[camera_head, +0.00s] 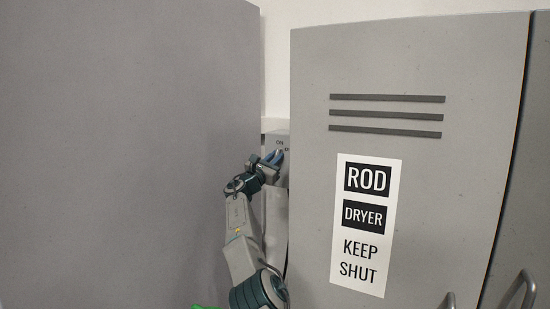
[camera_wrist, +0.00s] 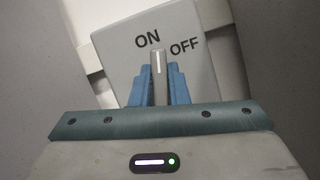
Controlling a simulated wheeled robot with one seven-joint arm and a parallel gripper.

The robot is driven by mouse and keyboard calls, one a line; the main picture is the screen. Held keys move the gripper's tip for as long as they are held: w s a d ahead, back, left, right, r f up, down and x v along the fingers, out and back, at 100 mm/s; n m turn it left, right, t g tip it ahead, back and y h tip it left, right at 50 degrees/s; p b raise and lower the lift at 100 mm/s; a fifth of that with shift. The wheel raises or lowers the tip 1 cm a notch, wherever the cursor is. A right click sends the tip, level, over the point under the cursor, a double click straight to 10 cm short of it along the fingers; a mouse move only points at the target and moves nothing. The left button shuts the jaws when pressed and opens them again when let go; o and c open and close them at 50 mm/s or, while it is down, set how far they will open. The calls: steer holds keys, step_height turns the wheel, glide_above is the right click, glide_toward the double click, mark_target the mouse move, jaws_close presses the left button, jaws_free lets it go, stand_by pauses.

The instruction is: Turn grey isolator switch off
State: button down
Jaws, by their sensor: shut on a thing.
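The grey isolator switch (camera_wrist: 205,75) is a box on the wall with the words ON and OFF on its face. In the wrist view its grey handle (camera_wrist: 158,62) has a pale line and its tip lies just below and between the words, nearer ON. My gripper (camera_wrist: 160,85) is shut on the handle, with one blue finger on each side. In the head view the switch box (camera_head: 277,137) shows in the gap between two grey cabinets, and my gripper (camera_head: 274,158) is at its front. The handle is hidden there.
A large plain grey panel (camera_head: 120,140) stands close on the left. A grey cabinet (camera_head: 420,200) labelled ROD DRYER KEEP SHUT, with vent slots and a handle, stands on the right. The gap between them is narrow, with a pale wall (camera_head: 310,15) behind.

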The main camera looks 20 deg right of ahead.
stand_by(0.3)
steer(key=c, duration=1.4)
jaws_free()
steer(key=b+v, duration=1.3)
steer(key=v, duration=0.1)
steer(key=shift+b, duration=0.4)
steer(key=shift+r, duration=0.1)
